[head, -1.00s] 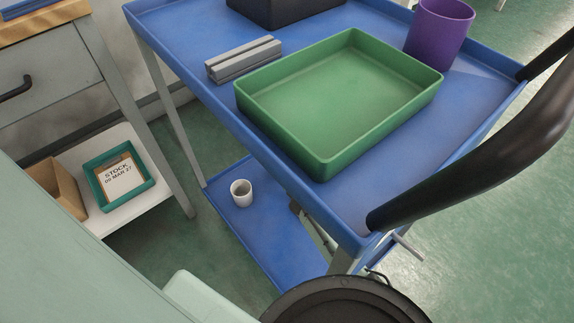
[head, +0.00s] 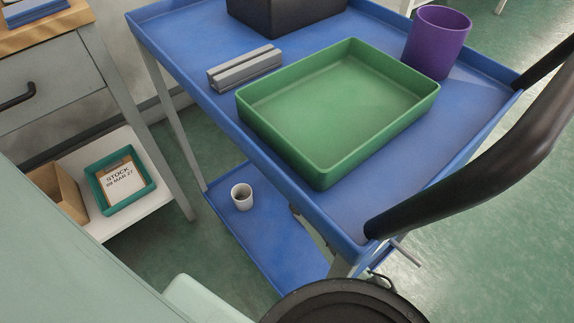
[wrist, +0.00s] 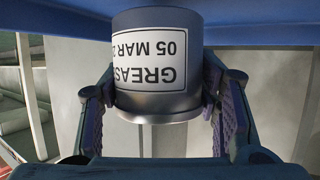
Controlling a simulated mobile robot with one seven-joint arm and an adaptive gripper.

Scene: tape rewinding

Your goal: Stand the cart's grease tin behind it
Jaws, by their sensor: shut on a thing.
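The grease tin (wrist: 155,55) is a dark grey-blue can with a silver rim and a white label reading "GREASE 05 MAR". Its lettering is upside down in the wrist view. My gripper (wrist: 160,97) is shut on it, with one padded finger at each side. A blue surface spans the top of the wrist view, and the tin overlaps it; I cannot tell whether they touch. The blue cart (head: 330,235) fills the middle of the head view. Neither the tin nor my fingers can be made out there.
The cart's top holds a green tray (head: 345,165), a grey grooved block (head: 245,68), a purple cup (head: 437,42) and a black box (head: 285,12). A black handle (head: 480,185) rises at right. A side shelf holds a teal tray (head: 140,195).

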